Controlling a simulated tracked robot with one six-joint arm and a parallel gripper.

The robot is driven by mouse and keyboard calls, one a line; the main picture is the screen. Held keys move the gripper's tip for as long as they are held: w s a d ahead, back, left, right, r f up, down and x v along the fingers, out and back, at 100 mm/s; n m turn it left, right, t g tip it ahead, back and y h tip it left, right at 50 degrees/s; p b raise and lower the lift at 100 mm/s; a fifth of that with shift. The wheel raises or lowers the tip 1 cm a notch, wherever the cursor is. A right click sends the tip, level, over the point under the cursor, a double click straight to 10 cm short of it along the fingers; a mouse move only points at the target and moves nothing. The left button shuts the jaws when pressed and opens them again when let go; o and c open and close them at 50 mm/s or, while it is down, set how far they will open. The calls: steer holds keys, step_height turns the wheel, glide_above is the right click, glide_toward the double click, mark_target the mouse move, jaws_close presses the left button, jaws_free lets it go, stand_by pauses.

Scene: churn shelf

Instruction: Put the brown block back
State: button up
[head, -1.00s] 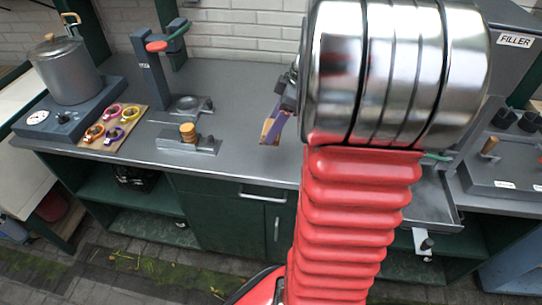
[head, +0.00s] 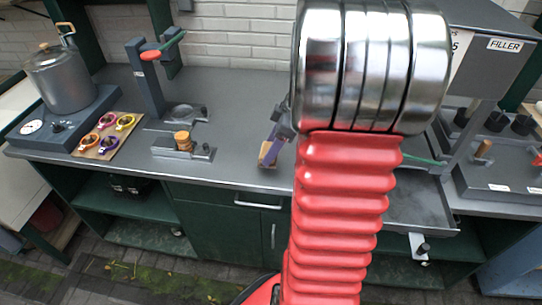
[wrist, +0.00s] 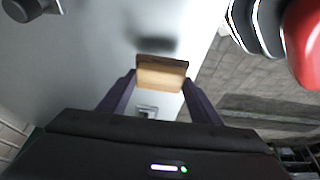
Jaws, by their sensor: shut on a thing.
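The brown block (wrist: 161,75) is held between the two purple fingers of my gripper (wrist: 160,84) in the wrist view. The block looks like pale wood with a darker brown face. A dark shadow lies on the grey counter beyond it, and the block seems to be above the surface. In the head view, the block (head: 265,154) shows at the tip of my gripper (head: 271,143), over the counter near its front edge. My arm hides part of the gripper and the counter to the right.
On the grey counter (head: 235,100), a metal fixture with an orange-brown round piece (head: 183,139) stands left of the gripper. Further left are a board with coloured rings (head: 84,148) and a pot (head: 60,78). The filler machine (head: 490,60) and a tray (head: 420,205) are at right.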

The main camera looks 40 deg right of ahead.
steer(key=shift+f, duration=1.85)
steer(key=o, duration=1.1)
steer(key=shift+f, duration=0.1)
steer(key=v, duration=1.2)
